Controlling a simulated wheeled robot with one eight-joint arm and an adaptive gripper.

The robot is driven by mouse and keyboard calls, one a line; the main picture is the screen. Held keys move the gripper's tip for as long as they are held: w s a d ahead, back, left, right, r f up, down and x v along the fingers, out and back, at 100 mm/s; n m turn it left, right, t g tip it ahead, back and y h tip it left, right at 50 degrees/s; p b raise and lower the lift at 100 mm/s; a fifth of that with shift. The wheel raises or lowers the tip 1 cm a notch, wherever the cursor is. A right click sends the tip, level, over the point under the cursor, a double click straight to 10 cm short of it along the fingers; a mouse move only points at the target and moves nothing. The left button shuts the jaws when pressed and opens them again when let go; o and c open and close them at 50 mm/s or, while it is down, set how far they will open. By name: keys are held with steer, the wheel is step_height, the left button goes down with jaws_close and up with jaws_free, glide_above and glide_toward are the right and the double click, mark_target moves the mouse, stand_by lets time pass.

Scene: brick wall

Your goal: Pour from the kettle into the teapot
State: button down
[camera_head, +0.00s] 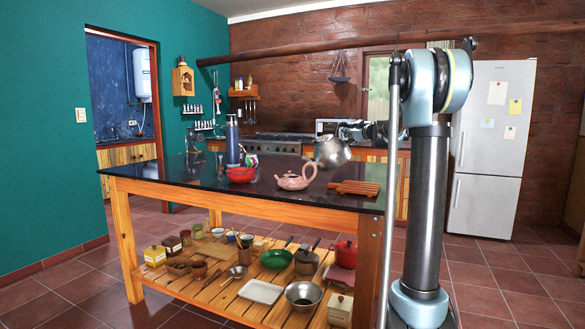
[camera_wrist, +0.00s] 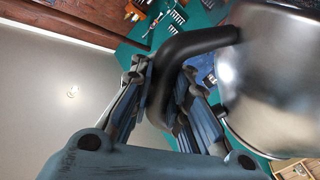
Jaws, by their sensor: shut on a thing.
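The silver kettle (camera_head: 332,152) is in the air above the dark tabletop, just up and right of the teapot, and looks tilted. The pink teapot (camera_head: 294,182) stands upright on the table, its handle to the right. My gripper (camera_head: 346,131) is at the kettle's upper side, small and partly hidden in the head view. In the wrist view, my gripper's fingers (camera_wrist: 165,78) are shut around the kettle's black handle (camera_wrist: 196,40), with the shiny kettle body (camera_wrist: 275,75) to the right. I see no stream of liquid, and the teapot's opening is too small to make out.
A red bowl (camera_head: 240,175), a blue flask (camera_head: 232,140) and a can (camera_head: 251,160) stand left of the teapot. The lower shelf (camera_head: 205,294) holds pots and jars. The tabletop's front left is clear.

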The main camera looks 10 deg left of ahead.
mark_target(345, 124)
steer(key=shift+s+a+r+n+p, duration=0.35)
steer(key=shift+a+r+n+p, duration=0.1)
steer(key=shift+a+r, duration=0.35)
steer(key=shift+s+a+r+p, duration=0.2)
steer(key=shift+a+r+p, duration=0.05)
steer(key=shift+r+p, duration=0.2)
steer(key=shift+s+a+r+n+p, duration=0.1)
steer(key=shift+a+r+n+p, duration=0.15)
steer(key=shift+p, duration=0.95)
stand_by(1.8)
steer(key=shift+d+f, duration=0.1)
steer(key=w+d+f+m+b, duration=0.2)
steer(key=d+f+m+b, duration=0.1)
steer(key=f, duration=0.4)
steer(key=w+d+f+m+b, duration=0.2)
steer(key=w+d+f+m, duration=0.1)
steer(key=d+f, duration=0.3)
steer(key=shift+d+f+m+b, duration=0.3)
steer(key=shift+f+m+b, duration=0.1)
steer(key=shift+f+m, duration=0.45)
